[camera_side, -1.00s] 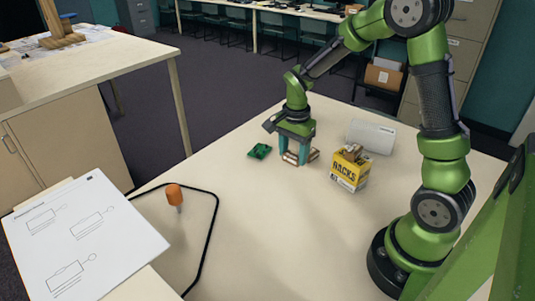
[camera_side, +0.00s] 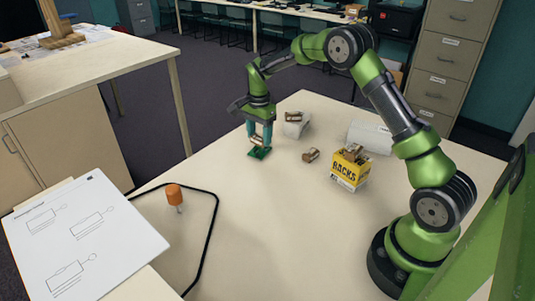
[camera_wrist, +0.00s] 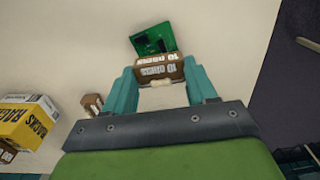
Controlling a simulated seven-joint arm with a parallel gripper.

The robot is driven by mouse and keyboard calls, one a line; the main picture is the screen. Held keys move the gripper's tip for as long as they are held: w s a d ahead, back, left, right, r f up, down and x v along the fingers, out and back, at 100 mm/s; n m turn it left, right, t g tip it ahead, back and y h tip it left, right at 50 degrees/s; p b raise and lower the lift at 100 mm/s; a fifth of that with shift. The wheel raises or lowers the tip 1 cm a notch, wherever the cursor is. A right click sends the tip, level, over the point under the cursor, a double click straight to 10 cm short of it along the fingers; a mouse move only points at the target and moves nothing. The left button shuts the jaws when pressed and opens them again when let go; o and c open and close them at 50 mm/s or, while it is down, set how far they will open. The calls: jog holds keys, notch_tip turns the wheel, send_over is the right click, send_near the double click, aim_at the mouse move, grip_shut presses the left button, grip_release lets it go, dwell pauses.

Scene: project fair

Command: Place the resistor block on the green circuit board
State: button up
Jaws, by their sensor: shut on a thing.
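The green circuit board (camera_side: 259,154) lies flat on the table, directly below my gripper (camera_side: 260,141) in the side view. In the wrist view, my gripper (camera_wrist: 163,84) has its teal fingers shut on a brown resistor block (camera_wrist: 157,68) marked "10 OHMS". The block overlaps the near part of the board (camera_wrist: 146,43), whose far part stays visible. In the side view the fingers largely hide the held block. I cannot tell whether it touches the board.
Another brown block (camera_side: 311,155) lies on the table, and one (camera_side: 293,117) sits on a whitish piece (camera_side: 296,128). A yellow box (camera_side: 348,170) holds blocks, near a white case (camera_side: 370,137). An orange-handled screwdriver (camera_side: 174,194) and black cable (camera_side: 208,230) are nearer.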

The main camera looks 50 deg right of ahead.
jog(key=shift+f, duration=1.3)
jog(key=shift+f, duration=0.15)
jog(key=o, duration=1.1)
jog(key=shift+c, duration=0.2)
